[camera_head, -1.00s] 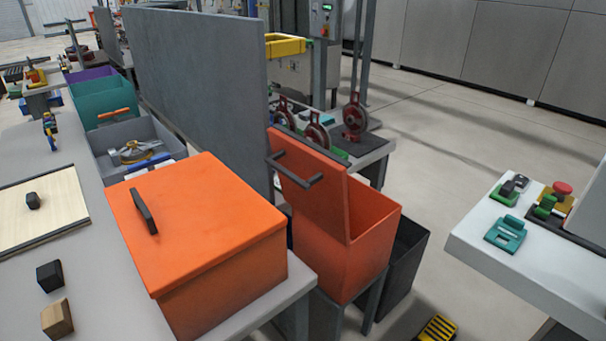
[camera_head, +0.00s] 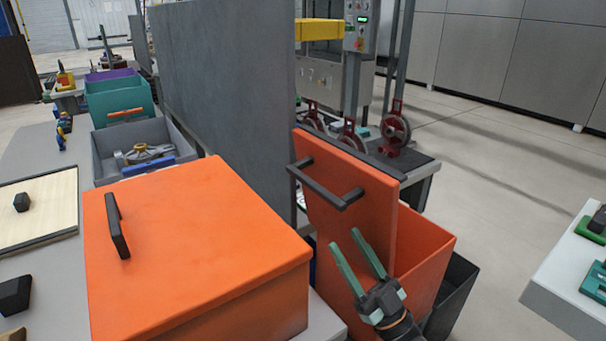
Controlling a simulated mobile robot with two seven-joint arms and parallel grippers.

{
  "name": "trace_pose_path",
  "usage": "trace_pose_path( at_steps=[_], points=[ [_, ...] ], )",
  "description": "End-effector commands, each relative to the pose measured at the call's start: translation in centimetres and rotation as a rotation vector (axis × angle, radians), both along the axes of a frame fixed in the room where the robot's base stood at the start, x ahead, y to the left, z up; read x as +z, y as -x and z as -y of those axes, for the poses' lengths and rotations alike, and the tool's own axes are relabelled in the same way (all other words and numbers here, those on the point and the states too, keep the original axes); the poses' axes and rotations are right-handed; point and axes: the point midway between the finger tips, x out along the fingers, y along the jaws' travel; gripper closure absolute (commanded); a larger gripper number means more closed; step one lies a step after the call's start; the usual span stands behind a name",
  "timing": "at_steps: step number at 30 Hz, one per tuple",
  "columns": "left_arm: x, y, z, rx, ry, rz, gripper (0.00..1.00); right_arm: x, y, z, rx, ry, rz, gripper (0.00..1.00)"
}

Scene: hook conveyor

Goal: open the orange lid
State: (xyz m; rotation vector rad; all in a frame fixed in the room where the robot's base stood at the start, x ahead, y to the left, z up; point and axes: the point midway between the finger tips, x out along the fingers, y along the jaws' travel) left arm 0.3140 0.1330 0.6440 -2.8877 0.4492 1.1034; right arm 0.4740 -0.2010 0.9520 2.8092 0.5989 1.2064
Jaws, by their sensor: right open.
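An orange box stands on the grey table with its orange lid (camera_head: 195,240) lying closed on top. A dark handle (camera_head: 117,226) sits near the lid's left edge. A second orange bin (camera_head: 425,250) stands to the right, with its orange lid (camera_head: 350,190) raised upright and a dark bar handle (camera_head: 325,184) on it. My right gripper (camera_head: 356,257) is in front of this second bin, pointing up toward the raised lid, with its two green fingers spread and nothing between them. I cannot tell whether it touches the bin. My left gripper is not in view.
A grey bin (camera_head: 140,148) with metal parts and a teal bin (camera_head: 118,100) stand behind the closed box. A tall grey panel (camera_head: 225,90) rises behind. A black bin (camera_head: 455,285) is beside the open bin. A white table (camera_head: 570,290) is at right, with clear floor between.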

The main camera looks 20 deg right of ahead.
Motion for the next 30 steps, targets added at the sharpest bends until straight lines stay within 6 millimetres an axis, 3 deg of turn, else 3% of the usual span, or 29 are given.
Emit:
trace_pose_path(
  at_steps=[7,21,30],
  points=[
    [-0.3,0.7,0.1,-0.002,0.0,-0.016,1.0,0.9,-0.6,-0.4,0.002,-0.002,0.007,0.53],
    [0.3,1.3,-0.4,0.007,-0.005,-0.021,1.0,7.2,-6.2,-3.6,0.002,-0.002,0.007,0.53],
    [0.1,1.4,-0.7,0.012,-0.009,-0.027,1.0,8.7,-7.8,-4.4,0.0,-0.001,0.002,0.53]
  ],
)
